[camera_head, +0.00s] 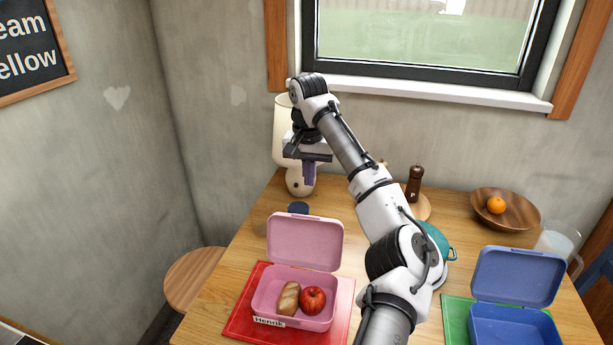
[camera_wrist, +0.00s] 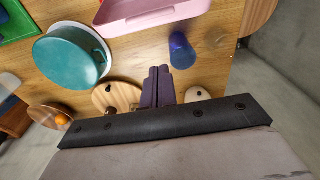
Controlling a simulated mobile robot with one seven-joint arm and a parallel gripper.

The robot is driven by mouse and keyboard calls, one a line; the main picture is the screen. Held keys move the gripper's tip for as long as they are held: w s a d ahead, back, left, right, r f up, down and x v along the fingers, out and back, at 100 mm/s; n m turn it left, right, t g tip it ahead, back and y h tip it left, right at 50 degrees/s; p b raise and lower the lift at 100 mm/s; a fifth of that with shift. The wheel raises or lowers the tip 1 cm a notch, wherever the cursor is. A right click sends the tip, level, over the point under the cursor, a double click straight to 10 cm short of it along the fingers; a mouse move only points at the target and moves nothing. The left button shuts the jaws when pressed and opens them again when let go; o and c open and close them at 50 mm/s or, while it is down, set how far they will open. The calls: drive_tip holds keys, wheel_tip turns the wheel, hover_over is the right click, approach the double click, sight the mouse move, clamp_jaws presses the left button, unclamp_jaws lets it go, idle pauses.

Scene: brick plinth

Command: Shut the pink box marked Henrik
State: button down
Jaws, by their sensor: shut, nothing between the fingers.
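The pink box (camera_head: 268,303) marked Henrik stands on a red mat (camera_head: 236,326) with its lid (camera_head: 305,241) raised open at the back. A bread roll (camera_head: 289,298) and a red apple (camera_head: 313,299) lie inside it. My gripper (camera_head: 309,180) is up in the air behind the box, in front of the lamp, clear of the lid. Its fingers are together and empty. In the wrist view the gripper (camera_wrist: 158,72) points over the table, and part of the pink box (camera_wrist: 150,15) shows at the top edge.
A dark blue cup (camera_head: 298,208) stands behind the lid, near the lamp (camera_head: 283,130). A teal pot (camera_head: 437,240) and a pepper mill (camera_head: 414,184) are behind my arm. An open blue box (camera_head: 500,326) on a green mat (camera_head: 456,318) and a wooden bowl (camera_head: 520,210) are at right.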

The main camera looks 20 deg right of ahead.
drive_tip(key=shift+s+a+f+p, duration=0.35)
drive_tip(key=shift+s+f, duration=0.1)
drive_tip(key=shift+f, duration=0.6)
drive_tip(key=shift+s+a+f+p, duration=0.3)
drive_tip(key=shift+s+f, duration=0.2)
drive_tip(key=shift+f, duration=0.55)
drive_tip(key=shift+s+a+f+p, duration=0.25)
drive_tip(key=shift+s+f+p, duration=0.2)
drive_tip(key=shift+f, duration=0.6)
